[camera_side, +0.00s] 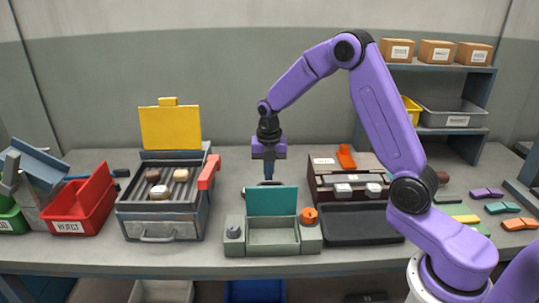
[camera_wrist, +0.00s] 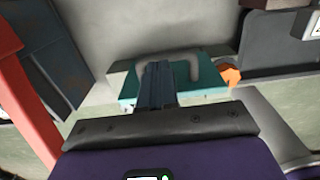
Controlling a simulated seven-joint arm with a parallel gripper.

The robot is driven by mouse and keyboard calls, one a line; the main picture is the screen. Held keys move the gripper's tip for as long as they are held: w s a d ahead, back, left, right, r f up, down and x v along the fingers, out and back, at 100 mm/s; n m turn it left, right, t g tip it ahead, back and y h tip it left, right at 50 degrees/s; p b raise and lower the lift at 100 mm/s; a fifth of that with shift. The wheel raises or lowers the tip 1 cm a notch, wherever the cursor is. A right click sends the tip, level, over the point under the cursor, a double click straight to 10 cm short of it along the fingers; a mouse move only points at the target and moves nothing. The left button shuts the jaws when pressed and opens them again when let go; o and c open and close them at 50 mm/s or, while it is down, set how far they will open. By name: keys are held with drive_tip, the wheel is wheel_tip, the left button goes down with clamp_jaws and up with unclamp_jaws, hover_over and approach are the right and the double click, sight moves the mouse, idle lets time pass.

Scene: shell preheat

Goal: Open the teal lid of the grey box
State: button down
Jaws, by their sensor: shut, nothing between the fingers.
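The grey box (camera_side: 273,251) stands at the front middle of the table. Its teal lid (camera_side: 272,201) stands up at the back edge, and the open inside of the box faces the side camera. In the wrist view the lid (camera_wrist: 211,81) shows with a grey handle (camera_wrist: 194,66) on it. My gripper (camera_side: 268,176) is shut and empty, pointing down just above and behind the lid. In the wrist view its fingers (camera_wrist: 157,76) lie in front of the lid and hide part of it. Whether they touch the lid or handle I cannot tell.
An orange knob (camera_side: 309,215) and a grey knob (camera_side: 233,231) flank the box. A grill with a raised yellow lid (camera_side: 170,128) and red handle (camera_side: 209,171) is at left, beside a red bin (camera_side: 80,203). A dark case (camera_side: 350,180) and black tray (camera_side: 358,224) are at right.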

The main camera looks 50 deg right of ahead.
wheel_tip(320, 180, up, 12)
drive_tip(key=s+a+m, duration=0.7)
drive_tip(key=s+a, duration=0.3)
drive_tip(key=s, duration=0.5)
drive_tip(key=s+d+f+m, duration=0.1)
drive_tip(key=s+m, duration=0.2)
drive_tip(key=s, duration=0.7)
drive_tip(key=s+f+m, duration=0.2)
drive_tip(key=s+m, duration=0.2)
drive_tip(key=s, duration=0.6)
drive_tip(key=shift+d+f+m, duration=0.25)
drive_tip(key=shift+d+m, duration=0.05)
drive_tip(key=shift+d, duration=0.05)
